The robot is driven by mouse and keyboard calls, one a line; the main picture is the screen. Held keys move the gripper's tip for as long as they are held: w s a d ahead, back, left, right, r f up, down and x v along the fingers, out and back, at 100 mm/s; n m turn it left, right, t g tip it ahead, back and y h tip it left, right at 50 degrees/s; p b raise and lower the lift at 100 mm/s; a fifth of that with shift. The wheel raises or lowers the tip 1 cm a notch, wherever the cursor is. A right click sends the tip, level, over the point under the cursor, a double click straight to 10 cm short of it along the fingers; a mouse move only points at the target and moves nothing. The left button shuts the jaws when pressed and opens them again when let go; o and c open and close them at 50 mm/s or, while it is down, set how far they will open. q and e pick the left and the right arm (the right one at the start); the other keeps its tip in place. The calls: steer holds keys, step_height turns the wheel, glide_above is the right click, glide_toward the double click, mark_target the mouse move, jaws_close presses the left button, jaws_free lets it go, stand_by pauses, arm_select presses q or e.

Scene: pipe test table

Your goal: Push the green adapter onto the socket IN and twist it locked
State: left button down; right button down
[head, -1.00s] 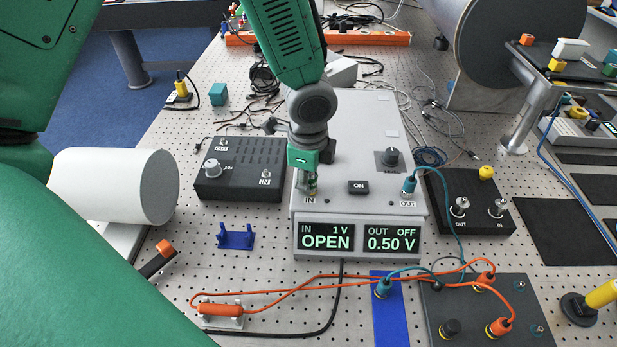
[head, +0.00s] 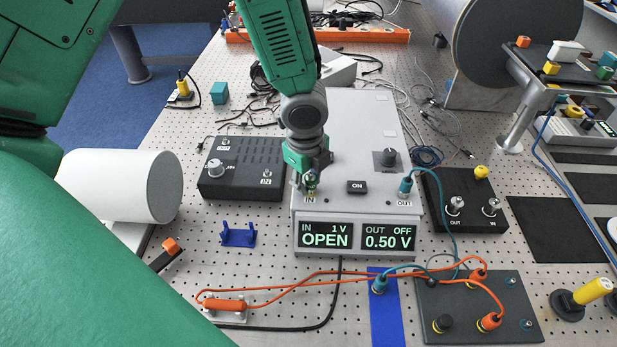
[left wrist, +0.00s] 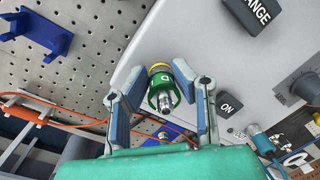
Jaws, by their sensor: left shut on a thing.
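The green adapter (head: 311,184) stands at the socket IN on the top of the grey meter box (head: 410,222). In the left wrist view the adapter (left wrist: 163,92) shows a green ring, a yellow band and a bare metal end pointing towards the camera. My left gripper (head: 309,180) comes down from above and is shut on the adapter, with one finger on each side of it in the left wrist view (left wrist: 157,88). The socket itself is hidden under the adapter, so I cannot tell how it is seated. The IN display (head: 325,235) reads 1 V, OPEN. My right gripper is not in view.
A teal plug (head: 405,187) with a cable sits in OUT. The ON button (head: 357,187) and a black knob (head: 388,157) are close by. Black boxes (head: 243,168) flank the meter. A blue holder (head: 238,235) and orange cables (head: 330,273) lie in front.

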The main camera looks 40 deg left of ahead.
arm_select(q)
steer(key=shift+f, duration=0.1)
steer(key=m, duration=0.5)
steer(key=shift+w, duration=0.1)
steer(key=shift+d+m+h, duration=0.1)
steer(key=shift+m+h, duration=0.2)
steer(key=shift+m, duration=0.8)
steer(key=c, duration=1.3)
jaws_free()
steer(key=shift+o, duration=0.2)
